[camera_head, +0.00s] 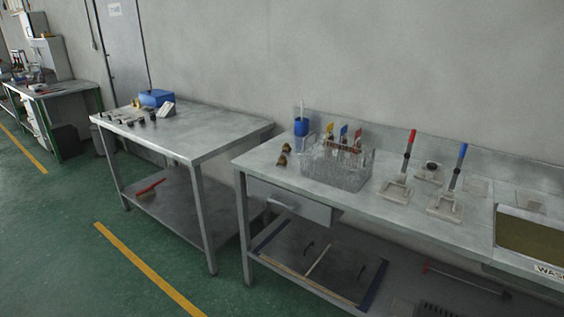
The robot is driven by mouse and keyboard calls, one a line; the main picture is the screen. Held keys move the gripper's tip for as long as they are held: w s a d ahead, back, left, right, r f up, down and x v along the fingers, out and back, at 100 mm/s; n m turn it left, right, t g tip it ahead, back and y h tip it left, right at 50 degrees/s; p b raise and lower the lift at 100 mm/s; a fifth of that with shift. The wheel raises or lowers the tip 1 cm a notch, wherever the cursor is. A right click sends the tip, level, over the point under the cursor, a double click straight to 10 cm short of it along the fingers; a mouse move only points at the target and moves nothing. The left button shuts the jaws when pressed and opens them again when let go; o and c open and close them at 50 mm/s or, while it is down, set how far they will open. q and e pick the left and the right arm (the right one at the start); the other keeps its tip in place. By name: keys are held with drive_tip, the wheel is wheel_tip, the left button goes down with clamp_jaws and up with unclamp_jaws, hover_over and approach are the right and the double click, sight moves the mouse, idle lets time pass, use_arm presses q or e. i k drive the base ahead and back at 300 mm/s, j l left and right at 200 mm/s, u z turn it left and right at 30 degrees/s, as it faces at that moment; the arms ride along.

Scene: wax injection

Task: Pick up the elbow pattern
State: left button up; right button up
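A small brown-gold piece with a bent look (284,156), possibly the elbow pattern, sits on the right metal table (345,200), left of the wire basket. It is too small to tell its exact shape or whether it is one piece or two. Several small dark pieces (130,121) lie on the left metal table (205,143), also too small to name. Neither of my grippers is in view.
A wire basket (338,172) holds glassware and coloured-handled tools. A blue cup (301,127) stands behind the brown-gold piece. Red-handled (407,155) and blue-handled (457,170) tools stand upright to the right. A blue box (156,98) sits on the left table. Green floor is clear in front.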

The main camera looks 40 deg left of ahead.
sight(282, 160)
drive_tip(key=i+j, duration=0.2)
drive_tip(key=j, duration=0.15)
drive_tip(key=i+j, duration=0.2)
drive_tip(key=j, duration=0.15)
drive_tip(key=i+j, duration=0.2)
drive_tip(key=j, duration=0.15)
